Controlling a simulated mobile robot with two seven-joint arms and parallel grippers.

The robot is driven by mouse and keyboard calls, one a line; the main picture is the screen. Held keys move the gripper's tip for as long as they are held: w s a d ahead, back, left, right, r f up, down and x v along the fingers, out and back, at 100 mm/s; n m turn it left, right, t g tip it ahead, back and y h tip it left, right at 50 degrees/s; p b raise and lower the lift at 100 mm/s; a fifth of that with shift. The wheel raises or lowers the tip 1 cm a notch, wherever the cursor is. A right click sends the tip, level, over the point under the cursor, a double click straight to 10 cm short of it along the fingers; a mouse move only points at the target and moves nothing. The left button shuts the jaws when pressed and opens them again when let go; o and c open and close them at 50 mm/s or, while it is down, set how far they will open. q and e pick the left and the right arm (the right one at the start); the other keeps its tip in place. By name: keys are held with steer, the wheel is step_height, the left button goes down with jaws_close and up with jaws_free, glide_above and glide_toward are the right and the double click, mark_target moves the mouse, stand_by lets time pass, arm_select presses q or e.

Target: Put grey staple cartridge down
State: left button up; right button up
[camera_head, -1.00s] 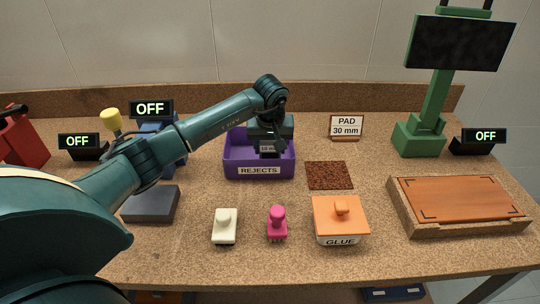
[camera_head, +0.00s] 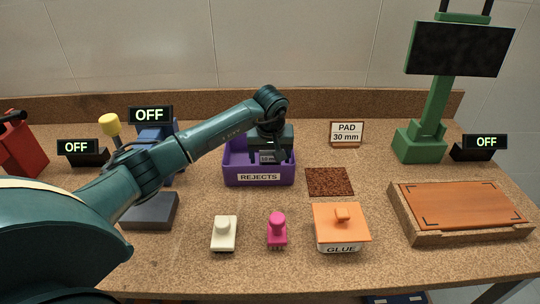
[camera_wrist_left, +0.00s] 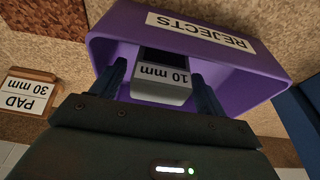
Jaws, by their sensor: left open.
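The grey staple cartridge (camera_wrist_left: 162,84), labelled "10 mm", is inside the purple REJECTS bin (camera_wrist_left: 262,75). In the head view the cartridge (camera_head: 268,158) shows small and dark between the fingers, in the purple bin (camera_head: 259,178). My left gripper (camera_head: 267,160) reaches down into the bin. In the left wrist view the left gripper (camera_wrist_left: 160,82) is open, with one finger on each side of the cartridge and a gap beside it. The cartridge's underside is hidden, so its contact with the bin floor cannot be seen. My right gripper is not in view.
A brown pad (camera_head: 329,181) lies right of the bin, with a "PAD 30 mm" sign (camera_head: 347,134) behind. A cream stamp-like piece (camera_head: 224,233), a pink one (camera_head: 277,230) and an orange-lidded GLUE box (camera_head: 341,224) stand in front. A wooden tray (camera_head: 463,236) is at right.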

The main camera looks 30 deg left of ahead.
arm_select(q)
steer(key=p+v, duration=0.3)
steer(key=v, duration=0.2)
steer(key=shift+w+p, duration=0.15)
steer(key=shift+p, duration=0.15)
steer(key=p+v, duration=0.5)
steer(key=v, duration=0.2)
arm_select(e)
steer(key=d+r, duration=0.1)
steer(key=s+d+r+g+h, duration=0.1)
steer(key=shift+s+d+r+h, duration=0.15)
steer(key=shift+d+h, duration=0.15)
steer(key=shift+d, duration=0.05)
